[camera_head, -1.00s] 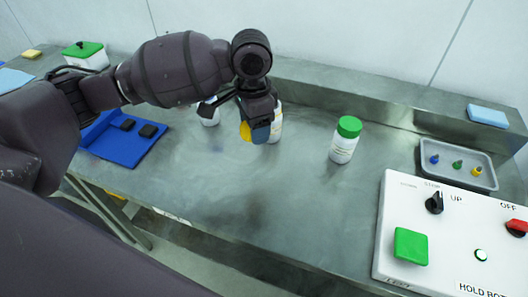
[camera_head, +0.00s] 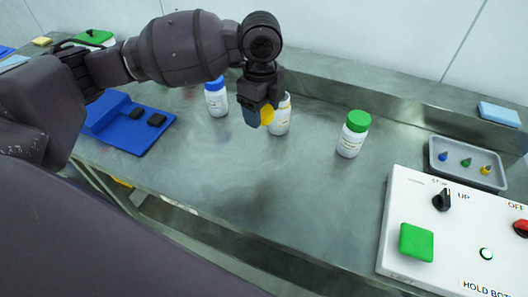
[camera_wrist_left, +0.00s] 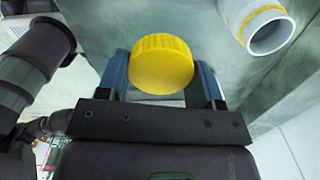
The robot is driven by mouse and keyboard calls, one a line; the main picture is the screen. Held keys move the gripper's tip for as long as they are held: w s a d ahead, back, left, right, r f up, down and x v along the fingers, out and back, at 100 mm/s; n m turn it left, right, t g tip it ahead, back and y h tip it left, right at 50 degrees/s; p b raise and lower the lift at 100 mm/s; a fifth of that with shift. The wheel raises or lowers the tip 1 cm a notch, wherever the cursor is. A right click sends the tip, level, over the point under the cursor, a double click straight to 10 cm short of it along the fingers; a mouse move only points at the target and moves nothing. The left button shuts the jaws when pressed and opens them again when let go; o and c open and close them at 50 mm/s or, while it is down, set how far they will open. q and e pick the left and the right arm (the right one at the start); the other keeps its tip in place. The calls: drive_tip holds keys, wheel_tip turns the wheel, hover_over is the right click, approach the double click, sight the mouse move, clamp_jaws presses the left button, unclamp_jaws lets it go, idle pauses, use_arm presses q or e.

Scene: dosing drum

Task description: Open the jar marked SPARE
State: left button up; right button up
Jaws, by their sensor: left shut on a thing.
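My left gripper (camera_head: 258,114) is shut on a yellow lid (camera_wrist_left: 162,63), which it holds clear of the jars. The lid also shows between the fingers in the head view (camera_head: 267,115). Just behind the gripper stands a white jar (camera_head: 280,122), partly hidden by it. In the left wrist view this jar (camera_wrist_left: 268,30) is open, with a bare white mouth and a yellow ring round its neck. A blue-capped jar (camera_head: 217,101) stands to its left and a green-capped jar (camera_head: 352,136) to its right. The labels are too small to read. My right gripper is out of view.
A blue tray (camera_head: 122,139) with black pieces lies at left. A grey tray (camera_head: 442,171) with small coloured parts and a white control panel (camera_head: 405,188) with a green button are at right. The bench front between them is clear.

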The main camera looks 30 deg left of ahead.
use_arm(q)
drive_tip(key=b, duration=0.1)
hover_over(262, 161)
wheel_tip(262, 161, down, 10)
drive_tip(key=shift+r, duration=0.15)
drive_tip(key=shift+f+b, duration=0.3)
drive_tip(key=shift+f, duration=0.4)
wheel_tip(262, 161, down, 4)
drive_tip(key=shift+r+b, duration=0.1)
drive_tip(key=shift+b, duration=0.25)
drive_tip(key=shift+f, duration=0.45)
drive_tip(key=o, duration=1)
